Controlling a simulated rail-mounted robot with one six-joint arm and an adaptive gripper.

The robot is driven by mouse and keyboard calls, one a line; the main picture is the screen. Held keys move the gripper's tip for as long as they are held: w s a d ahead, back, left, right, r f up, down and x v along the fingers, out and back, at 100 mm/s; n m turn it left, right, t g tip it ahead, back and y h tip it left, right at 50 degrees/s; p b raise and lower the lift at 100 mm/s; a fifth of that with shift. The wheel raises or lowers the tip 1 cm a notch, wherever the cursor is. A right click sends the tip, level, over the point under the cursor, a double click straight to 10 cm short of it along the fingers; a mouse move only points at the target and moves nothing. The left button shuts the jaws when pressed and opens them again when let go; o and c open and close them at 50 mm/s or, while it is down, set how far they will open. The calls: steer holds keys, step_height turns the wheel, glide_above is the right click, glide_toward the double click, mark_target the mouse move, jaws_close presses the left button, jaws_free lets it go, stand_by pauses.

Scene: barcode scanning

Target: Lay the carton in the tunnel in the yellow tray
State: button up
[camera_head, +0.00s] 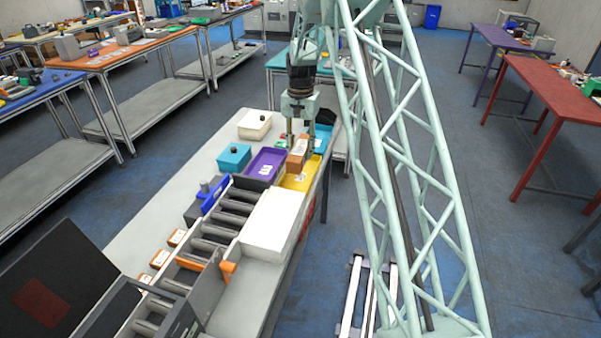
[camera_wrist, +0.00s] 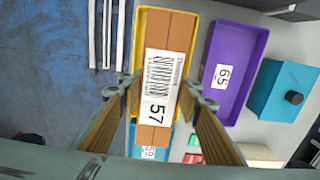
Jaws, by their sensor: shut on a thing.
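The brown carton (camera_head: 297,155) is between the fingers of my gripper (camera_head: 301,141). In the wrist view the carton (camera_wrist: 172,28) shows a white barcode label marked 57, and my gripper's fingertips (camera_wrist: 162,92) are on its two sides. The yellow tray (camera_head: 302,181) lies under the carton and shows around it in the wrist view (camera_wrist: 194,62). The carton lines up lengthwise with the tray there. I cannot tell whether its underside touches the tray floor. The white tunnel housing (camera_head: 275,222) stands over the roller conveyor, nearer the head camera.
A purple tray (camera_head: 266,163) marked 65 lies beside the yellow one. A teal box (camera_head: 234,157) with a black knob and a cream box (camera_head: 254,124) stand further left. A teal tray (camera_head: 322,137) is beyond the carton. Small boxes (camera_head: 160,258) sit beside the conveyor.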

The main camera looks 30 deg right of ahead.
mark_target(300, 147)
steer(key=shift+f, duration=2.55)
steer(key=shift+f+b, duration=0.5)
steer(key=shift+f, duration=1.35)
steer(key=shift+f, duration=0.15)
steer(key=o, duration=0.8)
steer(key=shift+c, duration=0.2)
steer(key=shift+o, duration=0.2)
steer(key=shift+r+p, duration=0.65)
steer(key=shift+r, duration=5.45)
